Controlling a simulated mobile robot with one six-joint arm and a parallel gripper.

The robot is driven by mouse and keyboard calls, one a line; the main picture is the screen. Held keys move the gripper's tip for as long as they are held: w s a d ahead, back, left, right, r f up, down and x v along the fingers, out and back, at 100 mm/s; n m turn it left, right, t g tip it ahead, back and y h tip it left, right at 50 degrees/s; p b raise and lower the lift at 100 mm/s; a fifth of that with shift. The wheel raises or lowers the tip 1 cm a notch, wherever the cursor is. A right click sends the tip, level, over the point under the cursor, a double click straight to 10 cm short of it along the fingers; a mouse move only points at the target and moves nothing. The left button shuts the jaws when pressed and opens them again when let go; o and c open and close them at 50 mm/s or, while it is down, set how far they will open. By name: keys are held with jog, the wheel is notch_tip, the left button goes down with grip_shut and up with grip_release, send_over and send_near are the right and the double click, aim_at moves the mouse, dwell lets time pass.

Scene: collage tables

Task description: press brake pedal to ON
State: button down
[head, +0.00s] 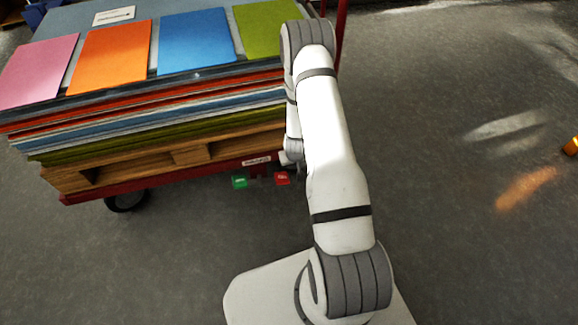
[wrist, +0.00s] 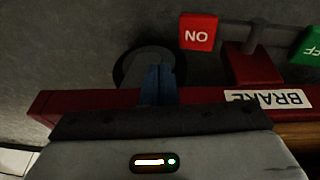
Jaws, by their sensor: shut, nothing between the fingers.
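The red ON pedal (head: 282,178) hangs low at the near edge of the cart, right of the green pedal (head: 239,181). In the wrist view the red pedal (wrist: 198,32) reads ON upside down, and the green OFF pedal (wrist: 307,46) is cut by the right edge. A bar joins the two pedals, below the BRAKE label (wrist: 268,98). My gripper (wrist: 157,80) shows as dark blue fingers, shut and empty, left of the red pedal in the wrist view and apart from it in the picture. In the head view my arm hides the fingers.
The cart's red frame (head: 190,176) carries a wooden pallet (head: 170,160) with stacked coloured sheets. A dark wheel (head: 127,201) stands under its left part. In the wrist view a dark wheel (wrist: 125,68) lies behind my fingers.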

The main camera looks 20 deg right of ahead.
jog(key=r, duration=0.1)
jog(key=s+d+r, duration=0.1)
jog(key=r, duration=0.1)
jog(key=r+p, duration=0.1)
jog(key=shift+s+d+r, duration=0.3)
jog(key=shift+s+d, duration=0.05)
jog(key=shift+d, duration=0.05)
jog(key=s+a+r+p, duration=0.1)
jog(key=a+r+p, duration=0.3)
jog(key=r, duration=0.9)
jog(key=s+a+r+y+p, duration=0.1)
jog(key=r+p, duration=0.4)
jog(key=r, duration=0.9)
jog(key=s+a+r+p, duration=0.1)
jog(key=a+r+p, duration=0.3)
jog(key=r, duration=0.9)
jog(key=s+a+r+p, duration=0.1)
jog(key=s+r+p, duration=0.4)
jog(key=r, duration=0.5)
jog(key=s+a+r+p, duration=0.1)
jog(key=s+r+p, duration=0.4)
jog(key=s+r, duration=0.3)
jog(key=s+a+r+n+p, duration=0.1)
jog(key=s+r+p, duration=0.4)
jog(key=r, duration=0.7)
jog(key=shift+s+a+g, duration=0.4)
jog(key=shift+s, duration=0.8)
